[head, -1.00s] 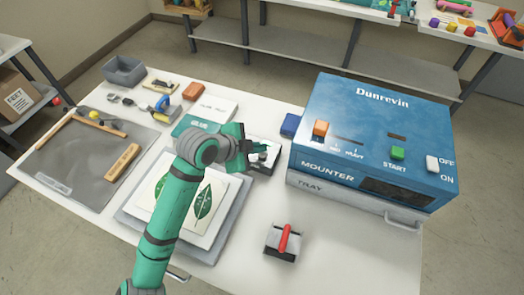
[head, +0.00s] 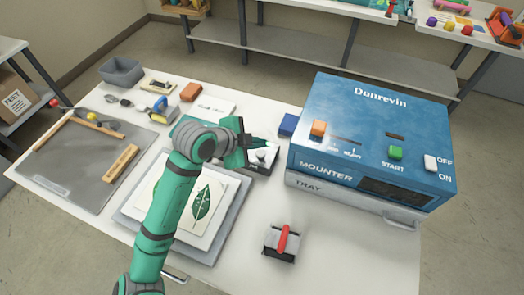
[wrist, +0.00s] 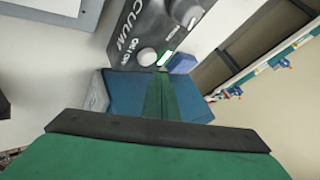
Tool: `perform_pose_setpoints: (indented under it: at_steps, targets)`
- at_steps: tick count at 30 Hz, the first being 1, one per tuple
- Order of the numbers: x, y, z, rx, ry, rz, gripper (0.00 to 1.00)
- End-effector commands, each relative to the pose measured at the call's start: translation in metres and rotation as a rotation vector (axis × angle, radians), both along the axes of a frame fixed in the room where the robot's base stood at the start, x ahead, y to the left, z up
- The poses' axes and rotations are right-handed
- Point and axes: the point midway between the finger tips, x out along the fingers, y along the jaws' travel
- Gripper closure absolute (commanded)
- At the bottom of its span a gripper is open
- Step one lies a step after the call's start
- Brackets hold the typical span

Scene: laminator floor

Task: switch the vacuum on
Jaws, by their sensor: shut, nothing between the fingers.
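The vacuum control box (head: 266,156) is a dark unit with a light top on the table, left of the blue mounter; my gripper partly hides it. In the wrist view the box (wrist: 130,30) shows part of the word VACUUM, small ON and OFF marks, a pale round knob (wrist: 147,56) and a bright green strip beside that knob. I cannot tell which way the control is set. My gripper (head: 264,144) is shut and empty over the box. In the wrist view its green fingers (wrist: 161,78) end close to the knob and strip; contact cannot be told.
The blue mounter (head: 350,110), with START and ON/OFF switches, stands close on the right. A small blue block (head: 288,125) sits between. A tray with leaf prints (head: 145,225) lies in front left. A red-handled block (head: 282,242) stands at the front. Table between them is clear.

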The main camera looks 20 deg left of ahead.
Motion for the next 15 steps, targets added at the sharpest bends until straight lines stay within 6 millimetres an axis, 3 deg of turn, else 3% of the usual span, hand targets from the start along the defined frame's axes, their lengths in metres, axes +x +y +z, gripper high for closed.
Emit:
perform_pose_setpoints:
  at_steps: [15]
  targets:
    - [0.001, -0.002, 0.044, 0.002, 0.0, -0.003, 1.0]
